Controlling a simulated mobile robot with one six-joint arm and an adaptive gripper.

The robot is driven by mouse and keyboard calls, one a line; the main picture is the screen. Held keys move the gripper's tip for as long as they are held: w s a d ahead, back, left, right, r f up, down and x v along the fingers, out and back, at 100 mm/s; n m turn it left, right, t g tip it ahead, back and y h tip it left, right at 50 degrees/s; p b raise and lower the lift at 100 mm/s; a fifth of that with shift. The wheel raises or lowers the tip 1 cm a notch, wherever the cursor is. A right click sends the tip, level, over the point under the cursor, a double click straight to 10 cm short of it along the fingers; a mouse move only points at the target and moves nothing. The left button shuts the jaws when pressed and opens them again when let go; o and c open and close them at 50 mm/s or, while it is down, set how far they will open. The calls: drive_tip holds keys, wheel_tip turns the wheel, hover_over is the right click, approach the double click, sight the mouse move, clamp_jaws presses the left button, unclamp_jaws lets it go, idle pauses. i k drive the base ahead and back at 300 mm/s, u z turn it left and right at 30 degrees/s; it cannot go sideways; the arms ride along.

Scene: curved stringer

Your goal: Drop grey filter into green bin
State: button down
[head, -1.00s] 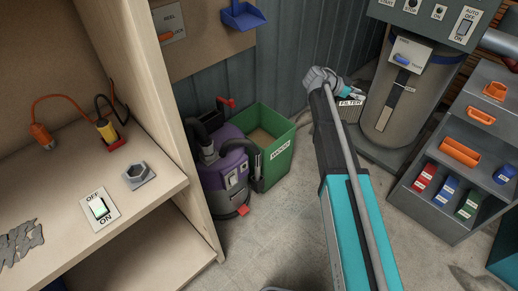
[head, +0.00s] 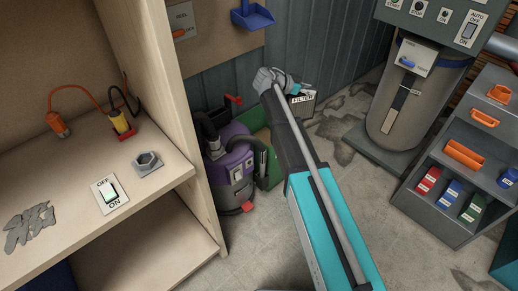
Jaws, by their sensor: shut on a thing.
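The grey filter (head: 301,103), a box with a "FILTER" label, is held at the end of my arm near the back wall. My gripper (head: 291,88) is shut on it; the wrist hides part of the jaws. The green bin (head: 274,172) stands on the floor beside the purple vacuum, largely hidden behind my arm. The filter appears above and to the right of the bin in the picture; I cannot tell its exact height over it.
The purple vacuum (head: 232,165) stands left of the bin, next to the wooden shelf unit (head: 150,213). A grey cylindrical machine (head: 412,105) and a grey stepped rack (head: 440,180) stand at right. Floor between is clear.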

sight(267, 148)
drive_tip(key=u, duration=0.2)
drive_tip(key=i, duration=1)
drive_tip(key=u, duration=0.1)
